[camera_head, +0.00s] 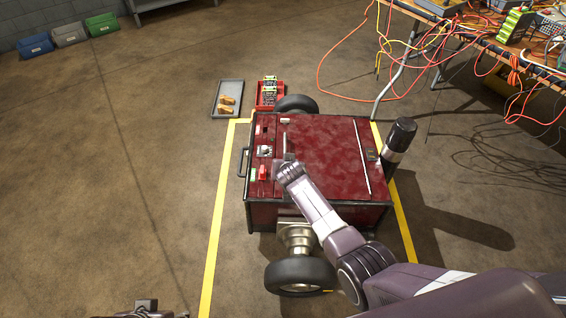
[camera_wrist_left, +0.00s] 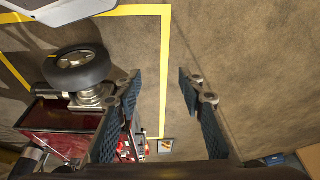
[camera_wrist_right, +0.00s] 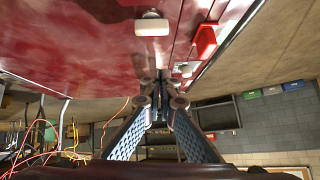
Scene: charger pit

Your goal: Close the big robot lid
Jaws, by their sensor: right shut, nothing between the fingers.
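The big robot is a dark red wheeled box (camera_head: 320,215) on the floor. Its red lid (camera_head: 335,140) looks flat across the top in the head view; any small gap at its edge cannot be made out. My right gripper (camera_head: 287,158) is over the left part of the top. In the right wrist view my right gripper (camera_wrist_right: 158,105) is shut and empty, close to the red surface (camera_wrist_right: 80,45); contact cannot be told. My left gripper (camera_wrist_left: 158,82) is open and empty, away from the lid; the head view shows only part of it (camera_head: 146,306) at the bottom edge.
A red switch (camera_head: 262,173) and a side handle (camera_head: 243,162) are at the box's left. A black cylinder (camera_head: 401,135) stands at its right. A grey tray (camera_head: 228,98) and a red bin (camera_head: 269,94) lie behind. A cluttered, cabled table (camera_head: 480,40) is at upper right.

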